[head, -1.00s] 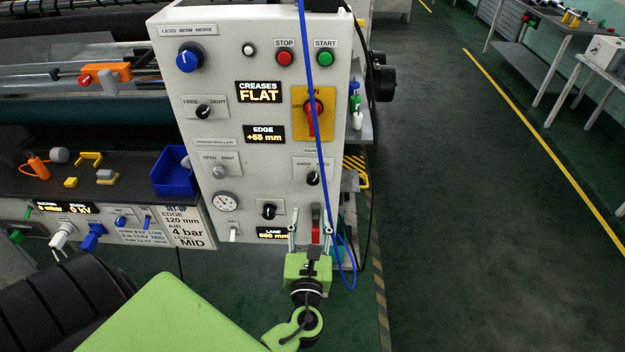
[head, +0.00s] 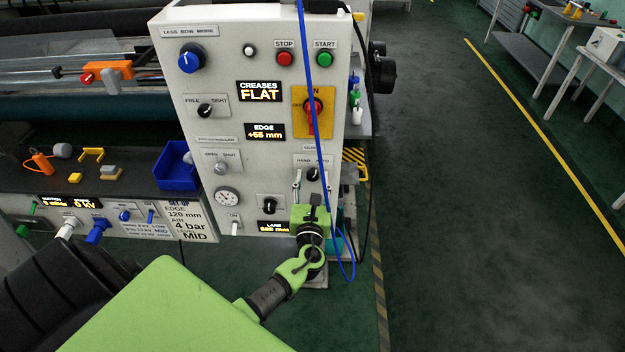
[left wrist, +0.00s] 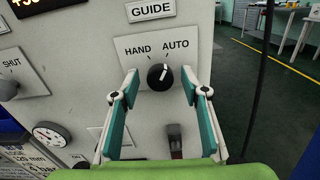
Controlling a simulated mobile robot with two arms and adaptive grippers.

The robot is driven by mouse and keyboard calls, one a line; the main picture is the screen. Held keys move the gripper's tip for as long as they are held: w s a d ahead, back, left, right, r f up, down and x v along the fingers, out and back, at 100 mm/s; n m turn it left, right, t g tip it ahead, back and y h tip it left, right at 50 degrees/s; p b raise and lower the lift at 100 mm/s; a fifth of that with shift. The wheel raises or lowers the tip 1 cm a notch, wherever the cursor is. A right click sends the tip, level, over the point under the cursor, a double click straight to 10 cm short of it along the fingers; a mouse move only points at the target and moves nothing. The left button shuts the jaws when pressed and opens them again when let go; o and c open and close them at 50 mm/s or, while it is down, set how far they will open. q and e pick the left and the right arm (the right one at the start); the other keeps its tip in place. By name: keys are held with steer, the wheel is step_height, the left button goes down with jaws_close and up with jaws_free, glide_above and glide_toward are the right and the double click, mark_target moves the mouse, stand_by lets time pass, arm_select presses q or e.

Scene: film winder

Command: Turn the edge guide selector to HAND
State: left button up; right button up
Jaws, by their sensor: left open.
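The edge guide selector (head: 313,173) is a small black knob on the grey panel, under a GUIDE label with HAND on the left and AUTO on the right. In the left wrist view the knob (left wrist: 160,77) has a white mark pointing up and slightly right, toward AUTO. My left gripper (head: 311,187) is open and empty in front of the panel just below the knob. In the left wrist view its two teal-lined fingers (left wrist: 160,92) stand to either side of the knob with gaps; I cannot tell how far they are from the panel.
A blue cable (head: 318,120) hangs down the panel's right side, close by the selector. A red emergency switch on a yellow plate (head: 299,118) is above. Another black knob (head: 269,203) and a pressure gauge (head: 227,196) are at lower left. The floor at right is clear.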

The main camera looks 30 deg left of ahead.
arm_select(q)
steer(key=c, duration=1.1)
steer(key=shift+f+n+b, duration=0.1)
steer(key=shift+n+b, duration=0.3)
steer(key=shift+b, duration=0.1)
steer(key=n+b, duration=0.4)
steer(key=shift+f+n+b, duration=0.15)
steer(key=shift+n+b, duration=0.15)
steer(key=n+b, duration=0.3)
steer(key=n, duration=0.1)
steer(key=shift+n+b, duration=1)
steer(key=shift+n, duration=0.2)
steer(key=shift+r, duration=0.2)
